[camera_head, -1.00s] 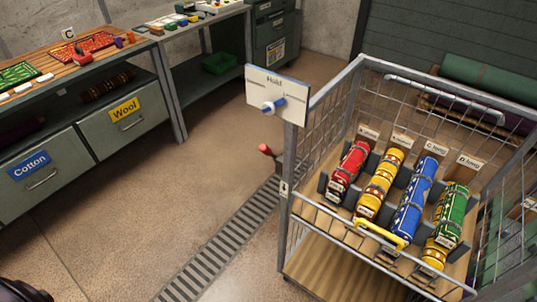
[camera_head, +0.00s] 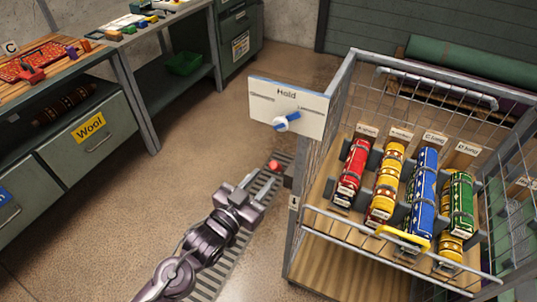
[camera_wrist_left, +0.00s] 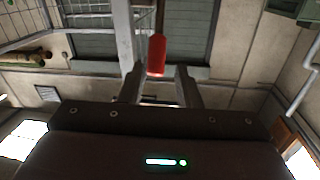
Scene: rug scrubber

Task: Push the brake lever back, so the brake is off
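The brake lever's red grip (camera_head: 274,166) shows at the near-left side of the wire cart (camera_head: 293,235), below the "Hold" sign. My left gripper (camera_head: 265,183) is beside the grip, with its fingers pointing toward it. In the left wrist view the red grip (camera_wrist_left: 156,55) stands upright at the fingertips, between the two spread fingers. The gripper is open, and I cannot tell whether a finger touches the grip. The lever's lower part is mostly hidden. My right gripper is not in view.
A white "Hold" sign (camera_head: 287,108) with a blue-and-white knob hangs on the cart's corner. The cart holds red, yellow, blue and green rolls. Workbenches with a "Wool" drawer (camera_head: 89,128) stand at left. The floor between is open, crossed by a drain grate (camera_head: 215,275).

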